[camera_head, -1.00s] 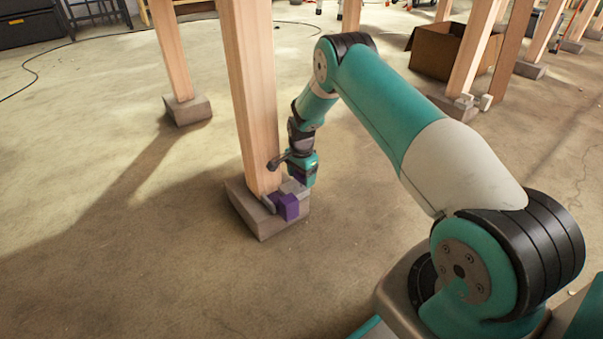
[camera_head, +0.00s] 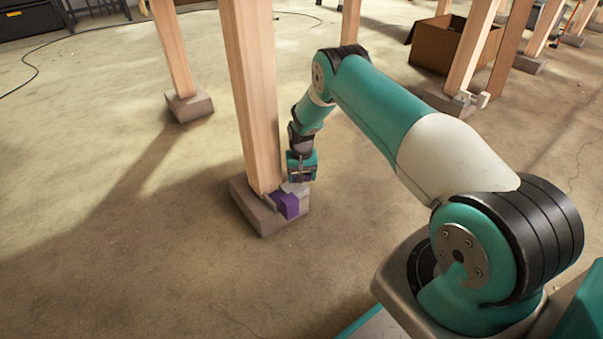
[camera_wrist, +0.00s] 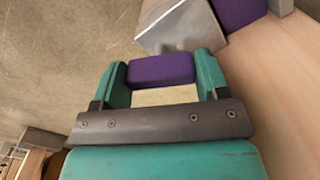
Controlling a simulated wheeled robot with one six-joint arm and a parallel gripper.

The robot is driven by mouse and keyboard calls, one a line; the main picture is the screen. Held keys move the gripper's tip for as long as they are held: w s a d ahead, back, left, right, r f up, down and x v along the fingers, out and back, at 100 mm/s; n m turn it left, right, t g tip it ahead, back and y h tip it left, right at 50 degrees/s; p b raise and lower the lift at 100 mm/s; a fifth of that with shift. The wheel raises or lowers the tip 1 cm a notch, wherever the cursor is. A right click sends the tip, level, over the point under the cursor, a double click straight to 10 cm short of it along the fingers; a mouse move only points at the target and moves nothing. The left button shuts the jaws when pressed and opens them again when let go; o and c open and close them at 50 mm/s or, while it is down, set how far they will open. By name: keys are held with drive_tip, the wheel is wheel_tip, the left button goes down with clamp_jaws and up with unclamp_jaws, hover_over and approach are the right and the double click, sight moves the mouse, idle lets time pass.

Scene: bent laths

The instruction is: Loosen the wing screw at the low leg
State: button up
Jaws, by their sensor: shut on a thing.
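The low leg (camera_head: 252,100) is a square wooden post standing on a grey concrete foot (camera_head: 262,222). A grey metal bracket and a purple block (camera_head: 289,206) sit at its base. My gripper (camera_head: 301,182) points down beside the post, just above the bracket. In the wrist view, the two teal fingers of my gripper (camera_wrist: 163,75) are shut on a purple bar, which looks like the wing of the wing screw (camera_wrist: 161,68). The grey bracket (camera_wrist: 180,28) and the purple block (camera_wrist: 238,12) lie just beyond. The screw's shank is hidden.
Another post on a concrete foot (camera_head: 189,106) stands behind to the left. An open cardboard box (camera_head: 450,46) and more posts stand at the back right. A thin dark cable lies at the far left. The floor left of and in front of the leg is clear.

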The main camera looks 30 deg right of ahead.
drive_tip(key=n+p, duration=0.1)
drive_tip(key=n, duration=0.4)
drive_tip(key=shift+n, duration=0.3)
idle(0.4)
drive_tip(key=o, duration=0.9)
drive_tip(key=shift+o, duration=0.2)
wheel_tip(320, 180, up, 17)
drive_tip(key=p, duration=0.7)
drive_tip(key=shift+r+p, duration=0.2)
drive_tip(key=shift+p, duration=0.2)
drive_tip(key=shift+s, duration=0.1)
